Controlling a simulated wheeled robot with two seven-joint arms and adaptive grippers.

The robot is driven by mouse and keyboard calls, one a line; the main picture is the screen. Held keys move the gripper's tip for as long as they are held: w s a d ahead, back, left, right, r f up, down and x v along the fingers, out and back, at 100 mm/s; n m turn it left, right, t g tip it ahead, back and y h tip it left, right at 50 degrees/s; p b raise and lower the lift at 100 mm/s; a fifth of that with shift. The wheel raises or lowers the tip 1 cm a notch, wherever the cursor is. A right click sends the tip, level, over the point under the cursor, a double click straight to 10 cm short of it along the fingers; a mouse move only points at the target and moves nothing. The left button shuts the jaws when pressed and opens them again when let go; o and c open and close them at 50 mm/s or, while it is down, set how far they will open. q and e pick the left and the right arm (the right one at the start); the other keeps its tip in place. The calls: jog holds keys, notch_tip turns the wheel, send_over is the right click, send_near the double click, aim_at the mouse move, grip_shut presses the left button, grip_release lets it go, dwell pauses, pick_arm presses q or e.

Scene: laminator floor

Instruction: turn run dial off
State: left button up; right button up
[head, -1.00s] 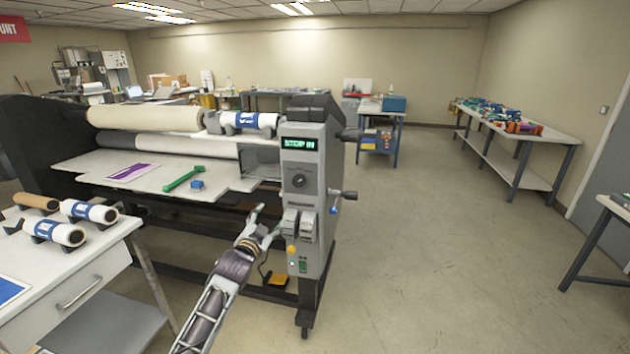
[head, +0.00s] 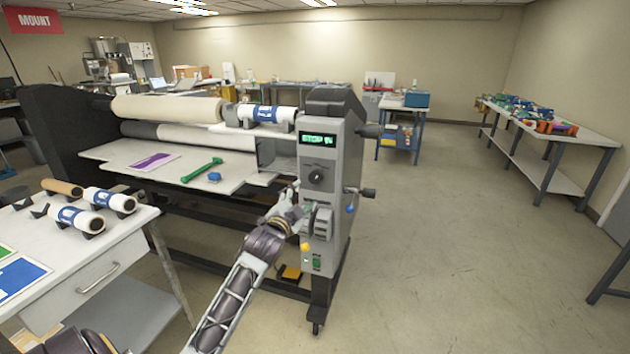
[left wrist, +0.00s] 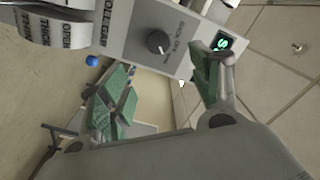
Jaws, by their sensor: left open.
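The run dial (head: 317,176) is a round black knob on the grey control panel (head: 341,206) at the end of the laminator. My left gripper (head: 294,196) is at the panel's left side, below and left of the dial. In the left wrist view its green-padded fingers (left wrist: 165,90) are spread wide and empty, apart from the dial. My right gripper is not in view.
A crank handle (head: 359,192) sticks out on the panel's right. A white table (head: 130,235) with rolls stands at left.

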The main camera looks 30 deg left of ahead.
pick_arm(q)
jog(key=shift+w+f+m, duration=0.1)
jog(key=shift+f+m, duration=0.05)
jog(key=shift+m, duration=0.25)
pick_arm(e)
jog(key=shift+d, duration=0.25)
pick_arm(q)
jog(key=shift+w, duration=0.15)
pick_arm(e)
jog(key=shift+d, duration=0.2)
pick_arm(q)
jog(key=b, duration=0.2)
send_near(315, 179)
jog(key=shift+d+x, duration=0.25)
jog(key=shift+x, duration=0.85)
jog(key=shift+a+b+x, duration=0.15)
jog(key=shift+b+x, duration=0.1)
jog(key=shift+x, duration=0.75)
jog(key=shift+a+b+x, duration=0.15)
jog(key=shift+b+x, duration=0.1)
jog(key=shift+x, duration=0.7)
jog(key=shift+b+x, duration=0.3)
jog(key=shift+x, duration=1.4)
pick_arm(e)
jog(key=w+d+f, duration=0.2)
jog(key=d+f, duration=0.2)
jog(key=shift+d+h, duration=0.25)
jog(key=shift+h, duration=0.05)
